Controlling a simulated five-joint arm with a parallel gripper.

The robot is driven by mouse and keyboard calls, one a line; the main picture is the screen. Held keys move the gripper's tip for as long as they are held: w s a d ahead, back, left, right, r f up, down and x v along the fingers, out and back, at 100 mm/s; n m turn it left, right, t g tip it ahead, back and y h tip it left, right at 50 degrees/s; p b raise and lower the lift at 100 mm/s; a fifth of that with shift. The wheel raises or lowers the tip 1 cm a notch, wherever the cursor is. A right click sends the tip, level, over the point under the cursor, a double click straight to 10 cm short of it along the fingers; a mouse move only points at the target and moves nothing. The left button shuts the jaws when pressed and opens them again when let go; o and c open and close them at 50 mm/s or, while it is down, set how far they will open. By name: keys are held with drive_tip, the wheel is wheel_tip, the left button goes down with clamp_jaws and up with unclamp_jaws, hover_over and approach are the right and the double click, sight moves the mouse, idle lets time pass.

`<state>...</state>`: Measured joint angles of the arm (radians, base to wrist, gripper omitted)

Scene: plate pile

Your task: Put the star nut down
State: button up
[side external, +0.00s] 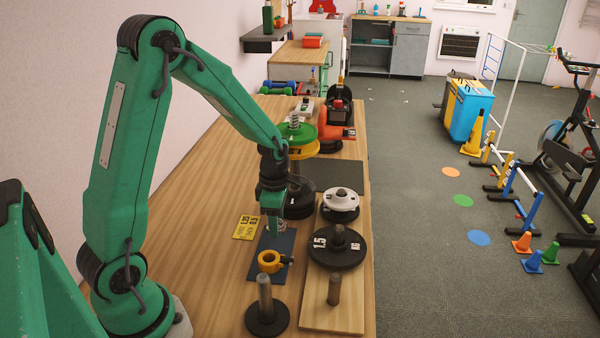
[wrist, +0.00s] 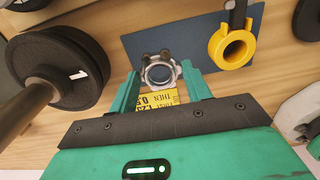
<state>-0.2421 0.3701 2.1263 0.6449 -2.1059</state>
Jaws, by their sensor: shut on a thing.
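The star nut (wrist: 146,72), a silver ring with lobes, sits between the two fingertips of my gripper (wrist: 160,80) in the wrist view. My gripper is shut on it. In the side view my gripper (side external: 275,222) points down over the far end of the dark blue mat (side external: 284,243), and the nut there is mostly hidden. In the wrist view the nut overlaps the left part of the mat (wrist: 190,35). I cannot tell whether it touches the mat. A yellow collar (side external: 268,262) lies on the mat's near part, apart from the nut.
A yellow card (side external: 246,227) lies left of the mat. Black plates (side external: 337,250) and a white-topped plate (side external: 341,201) stand on the right. A metal post on a black base (side external: 265,300) stands in front. Green and yellow plates (side external: 297,135) are stacked behind.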

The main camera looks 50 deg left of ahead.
drive_tip(key=shift+f, duration=1.45)
drive_tip(key=shift+f, duration=0.15)
drive_tip(key=o, duration=1)
drive_tip(key=shift+c, duration=0.2)
drive_tip(key=shift+r, duration=0.2)
wheel_tip(320, 180, up, 12)
drive_tip(key=shift+d, duration=0.1)
